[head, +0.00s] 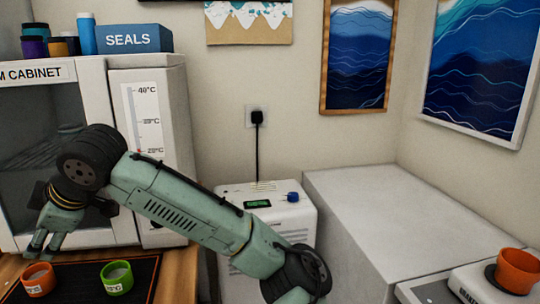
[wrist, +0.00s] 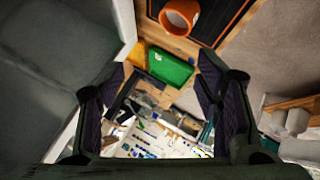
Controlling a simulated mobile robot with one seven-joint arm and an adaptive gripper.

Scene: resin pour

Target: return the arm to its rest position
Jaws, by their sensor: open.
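My arm reaches across the head view from the lower right to the left, its elbow high. My gripper (head: 42,246) hangs at the far left, fingers pointing down, close to and above an orange cup (head: 38,279). In the wrist view my gripper (wrist: 160,105) shows two dark fingers wide apart with nothing held between them. The orange cup also shows at the top of the wrist view (wrist: 178,18), beyond the fingers. A green cup (head: 117,278) stands to the right of the orange one.
Both cups stand on a dark mat (head: 143,283) on a wooden table. A white cabinet (head: 92,130) rises behind the gripper. A white machine (head: 300,212) and grey counter (head: 375,215) stand behind the arm. Another orange cup (head: 519,268) sits on a scale at right.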

